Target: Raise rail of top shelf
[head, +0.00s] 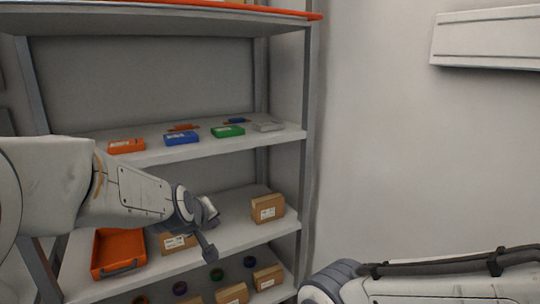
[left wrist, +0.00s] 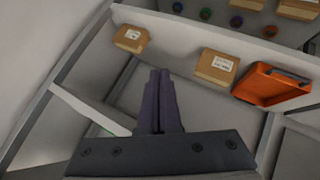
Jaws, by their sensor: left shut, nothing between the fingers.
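The top shelf (head: 150,20) runs along the upper edge of the head view. An orange rail (head: 300,15) lines its front edge, and its left part is cut off by the frame. My left gripper (head: 210,254) is well below it, in front of the lower shelves, pointing down. In the left wrist view, the left gripper's fingers (left wrist: 160,76) are together with nothing between them. The gripper is apart from the rail, and the rail does not show in the left wrist view. My right arm shows at the lower right of the head view; its gripper is out of frame.
The middle shelf (head: 200,147) holds orange, blue and green boxes. A lower shelf (head: 245,236) holds an orange bin (head: 118,252) and cardboard boxes, also seen in the left wrist view (left wrist: 216,66). A metal post (head: 308,110) stands at the right.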

